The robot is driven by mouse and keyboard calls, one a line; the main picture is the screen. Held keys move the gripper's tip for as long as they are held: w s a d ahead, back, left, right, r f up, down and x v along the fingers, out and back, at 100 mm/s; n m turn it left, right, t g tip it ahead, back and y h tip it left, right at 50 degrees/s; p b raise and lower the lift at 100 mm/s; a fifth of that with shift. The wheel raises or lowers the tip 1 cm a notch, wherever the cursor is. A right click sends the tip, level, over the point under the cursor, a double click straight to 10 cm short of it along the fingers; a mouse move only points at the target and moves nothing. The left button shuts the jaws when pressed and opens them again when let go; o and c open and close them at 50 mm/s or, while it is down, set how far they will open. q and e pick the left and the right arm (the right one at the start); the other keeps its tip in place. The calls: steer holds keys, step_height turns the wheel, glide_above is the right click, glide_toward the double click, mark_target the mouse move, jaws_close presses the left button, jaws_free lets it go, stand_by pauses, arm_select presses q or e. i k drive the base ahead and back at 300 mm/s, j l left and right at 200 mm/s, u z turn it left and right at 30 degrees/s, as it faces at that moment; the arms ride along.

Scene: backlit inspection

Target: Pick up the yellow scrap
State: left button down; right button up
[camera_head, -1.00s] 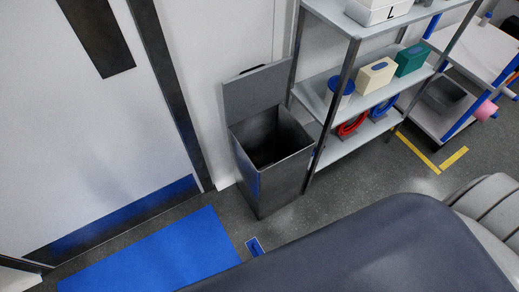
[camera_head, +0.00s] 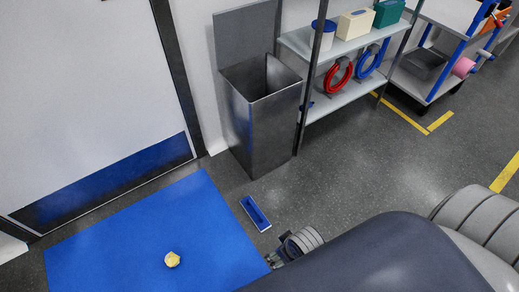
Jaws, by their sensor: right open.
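The yellow scrap (camera_head: 172,260) is a small crumpled lump lying on the blue mat (camera_head: 120,232), toward the mat's lower part in the head view. My right gripper (camera_head: 271,261) shows at the mat's right edge, partly hidden behind my own dark body part. It is open and apart from the scrap, to the right of it in the picture. My left gripper is not in view.
An open grey bin (camera_head: 262,105) with a raised lid stands beyond the mat, beside a shelf unit (camera_head: 338,100). A blue-and-white object (camera_head: 256,213) lies on the floor by the mat. A door (camera_head: 90,90) is at left.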

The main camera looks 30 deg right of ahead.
mark_target(172, 260)
steer(key=l+u, duration=0.1)
steer(key=u, duration=0.3)
steer(key=k+u, duration=0.15)
steer(key=u, duration=0.2)
